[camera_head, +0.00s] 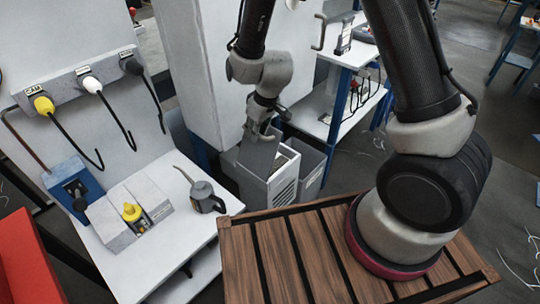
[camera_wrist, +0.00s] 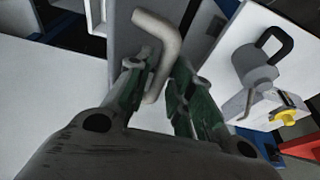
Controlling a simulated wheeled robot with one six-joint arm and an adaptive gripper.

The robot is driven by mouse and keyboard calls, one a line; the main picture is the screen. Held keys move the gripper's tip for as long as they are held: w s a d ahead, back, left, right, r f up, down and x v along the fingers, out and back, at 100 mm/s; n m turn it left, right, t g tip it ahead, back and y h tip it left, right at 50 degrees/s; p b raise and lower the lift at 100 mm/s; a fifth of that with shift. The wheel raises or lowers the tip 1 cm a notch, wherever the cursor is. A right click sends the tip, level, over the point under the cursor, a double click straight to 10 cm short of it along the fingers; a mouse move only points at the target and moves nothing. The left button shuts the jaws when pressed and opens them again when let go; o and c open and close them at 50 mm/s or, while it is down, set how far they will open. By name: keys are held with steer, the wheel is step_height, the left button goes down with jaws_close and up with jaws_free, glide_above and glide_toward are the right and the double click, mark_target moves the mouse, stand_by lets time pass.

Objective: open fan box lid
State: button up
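The fan box (camera_head: 284,178) is a pale box with a slotted side, standing on the floor between the white bench and the wooden deck. Its grey lid (camera_head: 258,156) is tilted up, with the box's interior partly showing beside it. My gripper (camera_head: 262,130) is at the lid's upper edge. In the wrist view, a bent pale handle (camera_wrist: 160,32) stands out from the grey lid (camera_wrist: 122,38) and runs down between the fingers of my gripper (camera_wrist: 158,88). The fingers are closed around the handle's lower part. The arm partly hides the contact in the head view.
A grey can with a spout (camera_head: 204,194) stands on the white bench (camera_head: 172,250) left of the box. A second grey bin (camera_head: 312,165) stands close on the box's right. A white pillar (camera_head: 215,70) rises behind, and a shelf unit (camera_head: 340,110) stands behind right.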

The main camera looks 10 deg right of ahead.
steer(key=o, duration=0.4)
steer(key=s+d+r, duration=0.1)
steer(key=s, duration=0.1)
steer(key=s+d+r, duration=0.2)
steer(key=shift+s+d+r, duration=0.2)
steer(key=shift+s+r, duration=0.1)
steer(key=shift+s+d+r, duration=0.1)
steer(key=shift+s, duration=0.05)
